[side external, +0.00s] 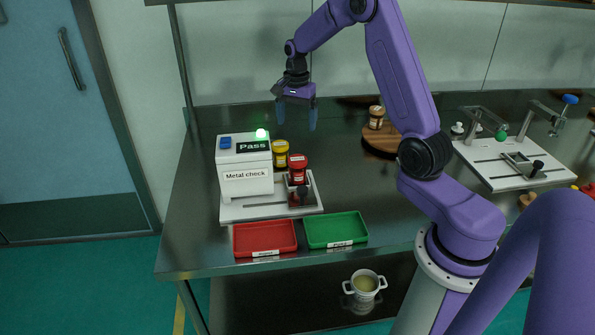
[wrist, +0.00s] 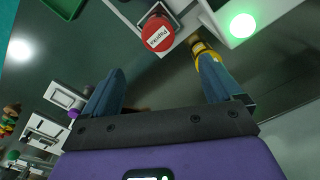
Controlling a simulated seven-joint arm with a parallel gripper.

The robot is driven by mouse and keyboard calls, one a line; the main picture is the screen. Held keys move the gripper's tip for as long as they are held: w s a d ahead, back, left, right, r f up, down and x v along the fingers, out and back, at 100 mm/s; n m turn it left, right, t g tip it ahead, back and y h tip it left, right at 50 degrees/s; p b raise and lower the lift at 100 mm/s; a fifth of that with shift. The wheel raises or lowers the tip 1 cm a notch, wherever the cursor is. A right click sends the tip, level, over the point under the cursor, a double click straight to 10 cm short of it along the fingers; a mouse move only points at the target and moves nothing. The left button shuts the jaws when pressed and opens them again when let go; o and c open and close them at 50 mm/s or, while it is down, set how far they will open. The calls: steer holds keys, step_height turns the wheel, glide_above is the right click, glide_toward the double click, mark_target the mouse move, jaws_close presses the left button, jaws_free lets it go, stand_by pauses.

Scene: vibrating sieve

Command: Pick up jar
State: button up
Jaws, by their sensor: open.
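A red-lidded jar (side external: 297,169) stands on the metal-check machine's base plate. A yellow-lidded jar (side external: 280,153) stands just behind it. A third, brown jar (side external: 376,117) with a pale lid stands on a round wooden board. My gripper (side external: 297,122) is open and empty, pointing down above the bench, behind and above the red and yellow jars. In the wrist view, my gripper (wrist: 160,65) has its blue fingers apart; the labelled red lid (wrist: 157,33) lies ahead between them. The yellow jar (wrist: 198,46) is partly covered by the right finger.
The white metal-check machine (side external: 245,168) shows "Pass" with a green light lit. A red tray (side external: 264,238) and a green tray (side external: 336,230) lie empty at the bench's front. A white fixture plate (side external: 505,165) is at right. The bench behind the jars is clear.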

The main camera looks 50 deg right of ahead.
mark_target(298, 157)
steer(key=f, duration=1.2)
steer(key=shift+d, duration=0.4)
steer(key=shift+s+a+f, duration=0.1)
steer(key=shift+a+f, duration=0.1)
steer(key=shift+f, duration=1.25)
steer(key=shift+s+a+f, duration=0.1)
steer(key=shift+a+f, duration=0.05)
steer(key=shift+f, duration=1.25)
steer(key=c, duration=1.1)
steer(key=shift+c, duration=0.7)
steer(key=shift+r, duration=0.15)
